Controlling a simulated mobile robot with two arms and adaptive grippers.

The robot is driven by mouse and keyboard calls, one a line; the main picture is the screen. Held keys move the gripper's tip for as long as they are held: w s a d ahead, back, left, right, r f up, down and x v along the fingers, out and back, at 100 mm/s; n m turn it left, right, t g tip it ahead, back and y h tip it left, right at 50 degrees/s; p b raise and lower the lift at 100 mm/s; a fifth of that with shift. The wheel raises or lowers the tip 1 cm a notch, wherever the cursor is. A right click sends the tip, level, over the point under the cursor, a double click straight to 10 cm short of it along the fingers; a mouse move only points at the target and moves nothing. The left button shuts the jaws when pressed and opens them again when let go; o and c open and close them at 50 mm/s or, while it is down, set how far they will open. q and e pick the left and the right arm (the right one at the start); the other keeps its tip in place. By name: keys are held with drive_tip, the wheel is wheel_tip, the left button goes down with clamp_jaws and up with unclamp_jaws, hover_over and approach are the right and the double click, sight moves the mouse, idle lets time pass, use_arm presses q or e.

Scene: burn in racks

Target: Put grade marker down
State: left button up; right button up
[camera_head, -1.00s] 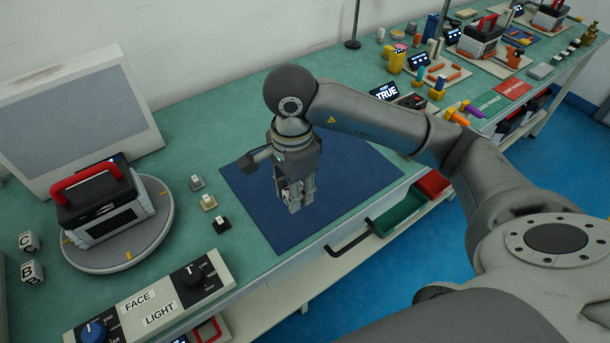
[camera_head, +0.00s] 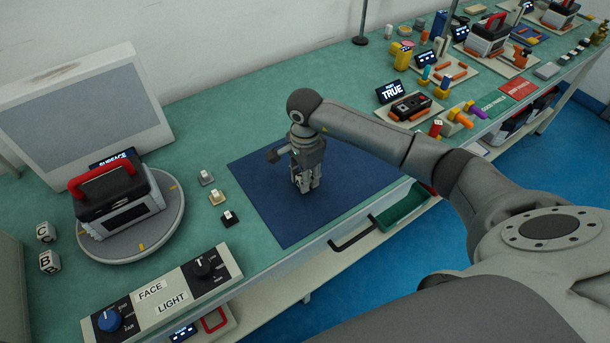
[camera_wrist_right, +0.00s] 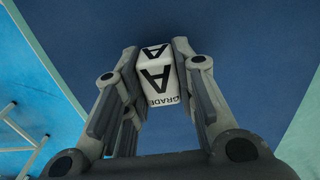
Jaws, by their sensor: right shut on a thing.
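The grade marker (camera_wrist_right: 157,78) is a white block with a black letter A and the word GRADE. It sits between the two fingers of my right gripper (camera_wrist_right: 155,70) in the right wrist view, which is shut on it. In the head view my right gripper (camera_head: 306,185) points down over the blue mat (camera_head: 345,205); the marker is hidden there by the fingers. I cannot tell whether the marker touches the mat. Two similar white blocks, marked C (camera_head: 46,232) and B (camera_head: 49,262), stand at the left. My left gripper is not in view.
A dark case with a red handle (camera_head: 110,195) sits on a round grey turntable (camera_head: 165,222). Several small switch blocks (camera_head: 217,197) stand left of the mat. A FACE and LIGHT control panel (camera_head: 160,292) lies at the front edge. The mat around the gripper is clear.

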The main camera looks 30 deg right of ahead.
drive_tip(key=shift+f, duration=0.5)
drive_tip(key=shift+f, duration=0.1)
drive_tip(key=o, duration=0.5)
drive_tip(key=shift+f, duration=0.1)
drive_tip(key=shift+c, duration=0.2)
drive_tip(key=o, duration=0.5)
